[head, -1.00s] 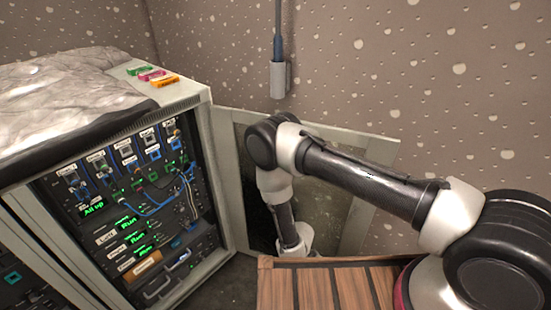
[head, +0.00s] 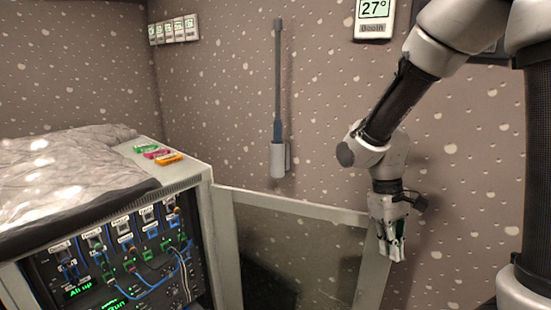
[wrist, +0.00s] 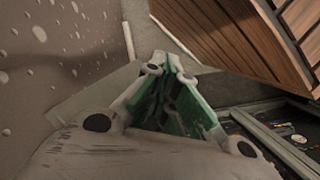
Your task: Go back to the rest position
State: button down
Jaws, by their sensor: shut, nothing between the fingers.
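My gripper (head: 394,250) hangs fingers-down at the right of the head view, in front of the wall near the top corner of the open cabinet door (head: 310,207). Its fingers are shut and hold nothing. In the wrist view my gripper (wrist: 174,66) shows green-lined fingers meeting at their tips, with floor and a wooden slatted surface (wrist: 222,40) beyond them. I cannot tell from these views whether it touches the door.
The equipment rack (head: 207,240) stands at the left with patch cables on its front. A grey cover (head: 60,165) and several coloured tags (head: 157,153) lie on top. A wall-mounted antenna (head: 278,130) and a 27° display (head: 374,14) are on the speckled wall.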

jog(key=s+d+r+m+t, duration=0.2)
jog(key=s+d+r, duration=0.3)
jog(key=r, duration=0.3)
jog(key=s+d+r+m+t+y, duration=0.1)
jog(key=s+d+r+m+t, duration=0.2)
jog(key=r, duration=0.6)
jog(key=shift+s+d+r+t+y, duration=0.2)
jog(key=shift+s+d+t+y, duration=0.1)
jog(key=shift+s+d+t, duration=0.7)
jog(key=shift+w+a, duration=0.1)
jog(key=shift+a, duration=0.1)
